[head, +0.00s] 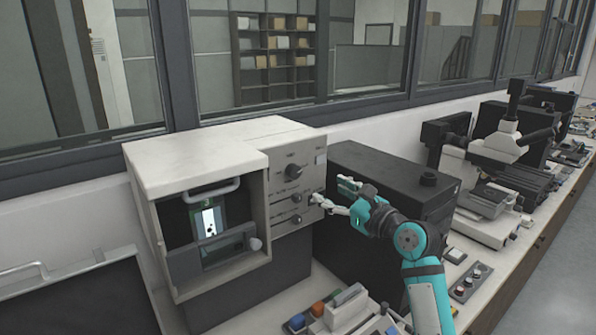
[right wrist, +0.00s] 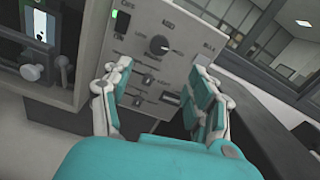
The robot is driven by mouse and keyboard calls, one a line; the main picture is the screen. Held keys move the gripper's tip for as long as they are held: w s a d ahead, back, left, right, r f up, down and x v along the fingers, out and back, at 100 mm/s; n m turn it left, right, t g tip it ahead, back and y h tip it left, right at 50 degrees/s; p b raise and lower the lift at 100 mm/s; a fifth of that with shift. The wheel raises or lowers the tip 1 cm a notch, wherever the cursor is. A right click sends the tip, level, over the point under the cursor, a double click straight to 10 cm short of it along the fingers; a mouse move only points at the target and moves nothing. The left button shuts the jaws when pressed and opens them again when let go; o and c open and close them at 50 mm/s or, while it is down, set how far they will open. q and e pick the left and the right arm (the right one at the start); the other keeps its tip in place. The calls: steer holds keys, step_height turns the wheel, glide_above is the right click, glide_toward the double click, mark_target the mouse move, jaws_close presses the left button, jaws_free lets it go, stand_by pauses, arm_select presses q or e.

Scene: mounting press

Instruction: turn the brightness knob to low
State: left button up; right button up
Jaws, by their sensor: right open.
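The labels are too small to tell which is for brightness. In the right wrist view the large knob (right wrist: 158,45) shows a pale pointer mark. My right gripper (head: 334,193) is open and empty at the panel's right side. In its wrist view the fingers (right wrist: 155,72) stand either side of the panel's middle, with no knob between them gripped. My left gripper is out of view.
A lit viewing window (head: 208,220) with a handle is left of the panel. A black box (head: 385,180) stands close on the right, beside my right arm. Small coloured parts (head: 318,308) and a button box (head: 470,282) lie on the bench in front.

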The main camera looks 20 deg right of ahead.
mark_target(297, 174)
steer(key=p+x, duration=0.2)
steer(key=x, duration=1)
steer(key=shift+s, duration=0.1)
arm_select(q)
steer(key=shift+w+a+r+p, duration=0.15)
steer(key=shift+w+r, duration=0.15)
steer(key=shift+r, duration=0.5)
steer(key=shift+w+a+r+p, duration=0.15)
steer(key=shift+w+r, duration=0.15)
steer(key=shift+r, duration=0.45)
arm_select(e)
steer(key=shift+w+a+f, duration=0.15)
steer(key=shift+w+a, duration=0.15)
steer(key=shift+w, duration=0.35)
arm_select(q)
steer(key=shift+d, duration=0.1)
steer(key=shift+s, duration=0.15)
arm_select(e)
steer(key=c, duration=1.1)
